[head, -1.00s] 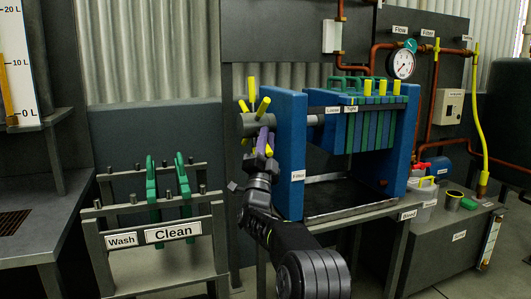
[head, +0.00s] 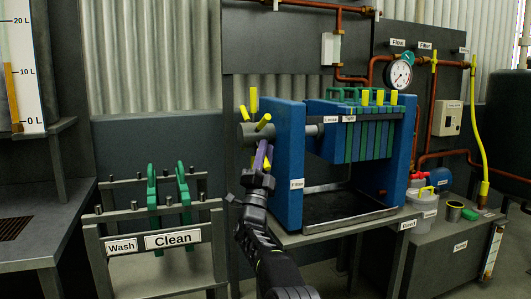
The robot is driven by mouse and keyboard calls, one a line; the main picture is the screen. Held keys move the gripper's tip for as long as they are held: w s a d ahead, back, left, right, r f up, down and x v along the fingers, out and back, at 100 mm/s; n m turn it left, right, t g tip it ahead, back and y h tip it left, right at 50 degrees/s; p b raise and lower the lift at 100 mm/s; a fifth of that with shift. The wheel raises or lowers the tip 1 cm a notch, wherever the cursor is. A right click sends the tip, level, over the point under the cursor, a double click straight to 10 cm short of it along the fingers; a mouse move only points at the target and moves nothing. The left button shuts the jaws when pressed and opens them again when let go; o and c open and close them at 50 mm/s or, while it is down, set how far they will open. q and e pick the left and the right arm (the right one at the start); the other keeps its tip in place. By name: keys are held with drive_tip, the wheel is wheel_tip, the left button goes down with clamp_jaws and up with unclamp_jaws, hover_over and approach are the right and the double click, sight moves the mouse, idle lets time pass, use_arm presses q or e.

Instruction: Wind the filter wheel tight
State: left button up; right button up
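The filter wheel is a grey hub (head: 246,133) with yellow spokes, on the left end of the blue filter press (head: 289,150). Its spokes stick out upward and toward the right. My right gripper (head: 261,155), with purple fingers, is at the lower side of the wheel. A yellow spoke shows right beside the fingers, and they hide part of the wheel. I cannot tell whether the fingers are shut on that spoke. A "Loose / Tight" scale (head: 340,119) sits along the press top above the green and blue plates (head: 370,139). My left gripper is not in view.
A "Clean" rack (head: 172,239) with green plates stands at the left. A dark drip tray (head: 345,205) lies under the press. A gauge (head: 399,74) and copper pipes are behind it. A white bucket (head: 422,200) stands at the right. Open floor shows between rack and press.

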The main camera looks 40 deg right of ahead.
sight(263, 126)
drive_tip(key=o, duration=0.4)
wheel_tip(263, 126, up, 9)
drive_tip(key=p, duration=0.4)
drive_tip(key=shift+s+r, duration=0.15)
drive_tip(key=shift+r, duration=0.05)
drive_tip(key=shift+w+r, duration=0.3)
drive_tip(key=shift+r, duration=0.1)
drive_tip(key=shift+f, duration=0.1)
